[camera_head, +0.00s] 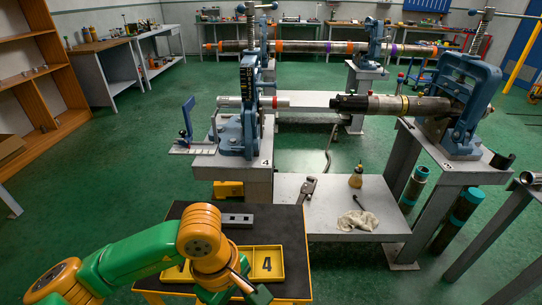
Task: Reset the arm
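My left arm comes in from the lower left, green and orange, and bends down over a small black-topped table. My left gripper (247,284) is at its end, low over the front part of that table near the yellow tray. The fingers are dark and small, and partly hidden by the wrist, so I cannot tell whether they are open or shut or hold anything. My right arm and gripper are not in view.
Behind stand blue pipe vises (238,130) (464,100) with a pipe (390,104). A lower shelf (322,222) holds a cloth (358,221), bottle (356,176) and wrench (307,189).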

